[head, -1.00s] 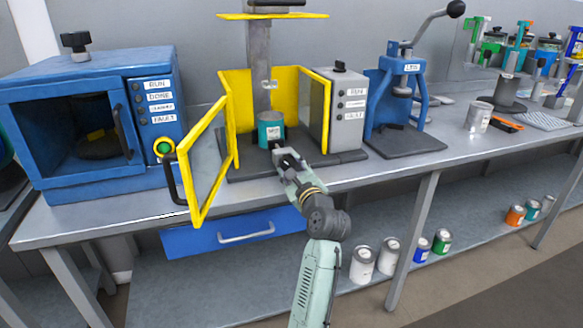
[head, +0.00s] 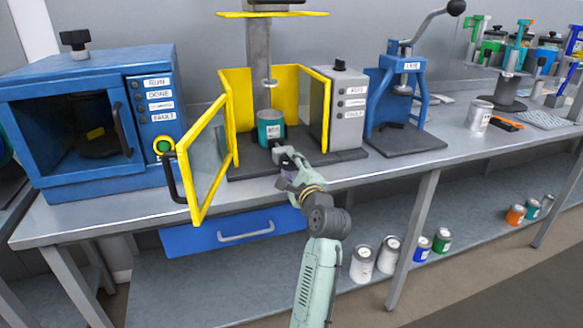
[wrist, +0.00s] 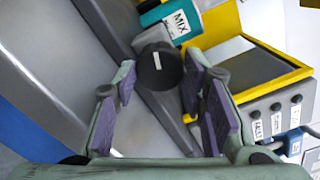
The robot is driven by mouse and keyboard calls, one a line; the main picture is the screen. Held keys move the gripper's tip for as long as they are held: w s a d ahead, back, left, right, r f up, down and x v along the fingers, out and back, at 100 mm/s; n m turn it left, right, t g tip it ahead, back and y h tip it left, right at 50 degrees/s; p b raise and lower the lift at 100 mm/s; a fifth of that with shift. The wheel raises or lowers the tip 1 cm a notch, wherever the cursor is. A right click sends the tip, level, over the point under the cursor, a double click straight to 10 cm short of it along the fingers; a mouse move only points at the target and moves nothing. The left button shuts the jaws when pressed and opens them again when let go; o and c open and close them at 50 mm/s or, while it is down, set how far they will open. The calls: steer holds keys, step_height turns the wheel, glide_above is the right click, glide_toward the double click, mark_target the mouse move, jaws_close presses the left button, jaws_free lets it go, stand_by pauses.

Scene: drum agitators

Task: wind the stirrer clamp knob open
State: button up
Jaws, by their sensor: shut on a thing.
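The stirrer clamp knob (wrist: 160,66) is a dark round knob with a white mark on its face, at the front of the stirrer base. My gripper (wrist: 157,82) has one finger on each side of it and is shut on it. In the head view my gripper (head: 283,158) reaches the front of the base and mostly hides the knob. A teal can (head: 270,133), labelled MIX in the wrist view (wrist: 174,20), stands upright just behind the knob, under the stirrer's grey column (head: 261,60).
A yellow guard door (head: 205,160) stands open left of my gripper. A grey control box (head: 345,110) with a dark knob is to the right. A blue oven-like cabinet (head: 60,180) stands at left and a blue lever press (head: 412,100) at right. The front bench edge is clear.

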steer(key=o, duration=1.2)
steer(key=shift+c, duration=0.2)
steer(key=shift+f, duration=0.1)
steer(key=m, duration=0.5)
steer(key=shift+a, duration=0.1)
steer(key=m, duration=0.4)
steer(key=m+b, duration=0.1)
steer(key=m, duration=0.2)
steer(key=shift+m+b, duration=0.3)
steer(key=shift+m, duration=0.1)
steer(key=b+v, duration=0.2)
steer(key=v, duration=0.9)
steer(key=shift+w, duration=0.1)
